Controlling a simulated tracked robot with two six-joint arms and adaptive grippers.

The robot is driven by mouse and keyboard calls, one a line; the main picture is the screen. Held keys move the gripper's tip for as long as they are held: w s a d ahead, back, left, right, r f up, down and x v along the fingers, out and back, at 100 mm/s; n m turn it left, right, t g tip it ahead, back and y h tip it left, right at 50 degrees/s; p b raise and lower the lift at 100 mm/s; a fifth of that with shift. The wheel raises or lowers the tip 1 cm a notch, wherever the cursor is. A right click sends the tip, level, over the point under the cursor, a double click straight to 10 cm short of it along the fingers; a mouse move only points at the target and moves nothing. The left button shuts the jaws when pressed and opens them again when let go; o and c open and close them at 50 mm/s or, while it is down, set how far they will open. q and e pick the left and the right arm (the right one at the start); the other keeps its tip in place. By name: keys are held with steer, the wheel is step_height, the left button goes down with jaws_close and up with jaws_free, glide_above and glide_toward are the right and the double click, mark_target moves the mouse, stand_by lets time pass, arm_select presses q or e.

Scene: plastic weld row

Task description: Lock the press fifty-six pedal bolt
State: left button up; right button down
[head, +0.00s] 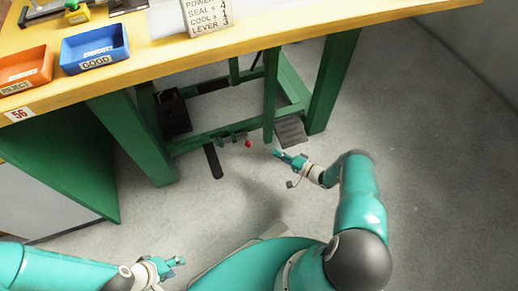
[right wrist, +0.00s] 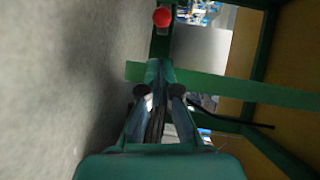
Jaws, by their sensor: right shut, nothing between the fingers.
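The pedal bolt shows as a small red knob (head: 248,143) at the low green cross rail under the bench. It also shows as a round red end in the right wrist view (right wrist: 162,17), beyond my fingertips. My right gripper (head: 276,153) is shut and empty, a little right of the knob and apart from it; its closed fingers also show in the right wrist view (right wrist: 158,68). A ribbed grey plate (head: 290,132) and a dark bar (head: 213,161) sit low by the rail. My left gripper (head: 177,261) is far from the bolt, at lower left; its jaw state is unclear.
The yellow bench top (head: 150,62) carries an orange reject tray (head: 26,70), a blue good tray (head: 95,47) and a settings sign (head: 207,14). A 56 label (head: 18,114) is on its edge. Green legs (head: 332,85) flank the rail. Grey floor at right is clear.

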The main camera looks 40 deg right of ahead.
steer(key=shift+a, duration=0.1)
arm_select(q)
step_height(320, 180, down, 4)
steer(key=b, duration=0.3)
steer(key=shift+r+b, duration=0.15)
steer(key=shift+b, duration=0.2)
arm_select(e)
steer(key=x, duration=1)
arm_select(q)
steer(key=shift+r, duration=0.1)
arm_select(e)
steer(key=shift+r, duration=0.1)
